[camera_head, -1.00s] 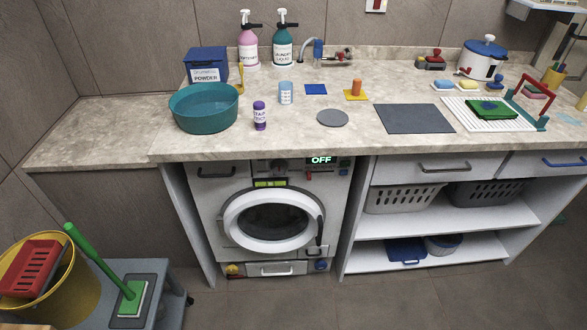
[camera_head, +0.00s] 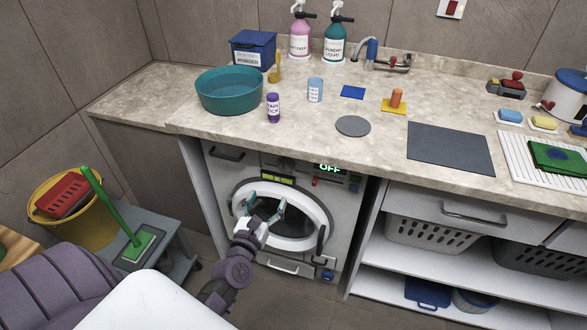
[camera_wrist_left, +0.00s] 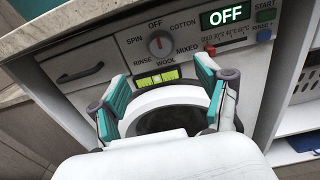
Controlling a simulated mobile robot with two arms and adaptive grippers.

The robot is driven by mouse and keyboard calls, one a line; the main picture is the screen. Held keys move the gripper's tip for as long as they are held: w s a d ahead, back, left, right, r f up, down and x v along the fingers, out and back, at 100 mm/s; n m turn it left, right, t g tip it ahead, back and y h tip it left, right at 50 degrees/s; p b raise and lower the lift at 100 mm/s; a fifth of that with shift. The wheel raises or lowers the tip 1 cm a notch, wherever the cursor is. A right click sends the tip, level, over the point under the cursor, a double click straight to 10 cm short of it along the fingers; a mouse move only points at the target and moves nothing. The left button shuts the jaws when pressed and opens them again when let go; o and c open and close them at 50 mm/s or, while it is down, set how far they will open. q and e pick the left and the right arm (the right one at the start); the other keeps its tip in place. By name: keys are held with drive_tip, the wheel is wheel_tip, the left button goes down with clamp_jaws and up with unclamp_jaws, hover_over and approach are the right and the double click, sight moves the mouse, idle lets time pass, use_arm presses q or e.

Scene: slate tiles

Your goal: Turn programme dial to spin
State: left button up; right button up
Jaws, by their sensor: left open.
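The washing machine (camera_head: 222,185) stands under the counter with its round door shut. Its programme dial (camera_wrist_left: 160,43) shows in the left wrist view, a grey knob with a red mark pointing up toward OFF. SPIN is printed to the dial's left, COTTON to its right, with RINSE, WOOL and MIXED below. The display (camera_wrist_left: 226,16) reads OFF. My left gripper (camera_head: 262,204) is open and empty in front of the machine's door, below and apart from the dial. In the left wrist view its teal fingers (camera_wrist_left: 161,78) spread below the dial. My right gripper is not in view.
The counter's front edge (camera_head: 250,142) overhangs the control panel. A detergent drawer (camera_wrist_left: 80,76) is left of the dial; start and other buttons (camera_wrist_left: 264,24) are right. A stool (camera_head: 165,240) with a green brush and a yellow bucket (camera_head: 88,232) stand at the left.

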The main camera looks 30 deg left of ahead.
use_arm(q)
approach(284, 168)
drive_tip(key=w, duration=0.1)
drive_tip(key=x, duration=0.6)
drive_tip(key=shift+w+a+r+p, duration=0.15)
drive_tip(key=shift+w+a+p, duration=0.15)
drive_tip(key=shift+w, duration=0.05)
drive_tip(key=shift+x, duration=0.8)
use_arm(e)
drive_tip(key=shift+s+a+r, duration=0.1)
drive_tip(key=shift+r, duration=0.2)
use_arm(q)
drive_tip(key=c, duration=1.2)
drive_tip(key=shift+o, duration=0.2)
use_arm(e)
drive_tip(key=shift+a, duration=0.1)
